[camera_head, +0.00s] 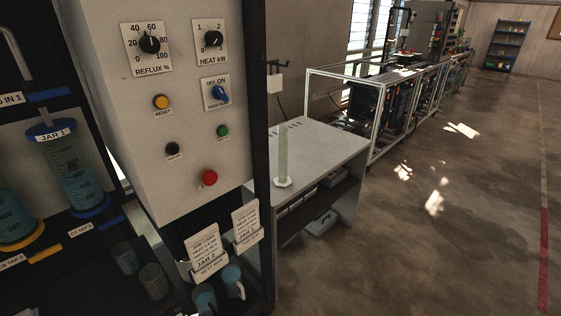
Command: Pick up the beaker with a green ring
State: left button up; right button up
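Neither of my grippers is in view. Two small clear beakers stand on the dark shelf at the lower left: one beaker (125,258) farther back and one beaker (154,281) nearer. I cannot make out a green ring on either. Two bluish cups with handles stand to their right, one cup (232,281) under the JAR 1 card and one cup (204,300) under the JAR 2 card, partly cut off by the lower edge. No green ring shows clearly on them.
A control panel (185,110) with knobs and buttons rises above the shelf. JAR 1 (75,175), a large jar with blue bands, stands left. A tall pale green cylinder (283,155) stands on a grey table (320,150). Open floor (440,220) lies right.

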aim_at(125, 255)
jog(key=u, duration=1.35)
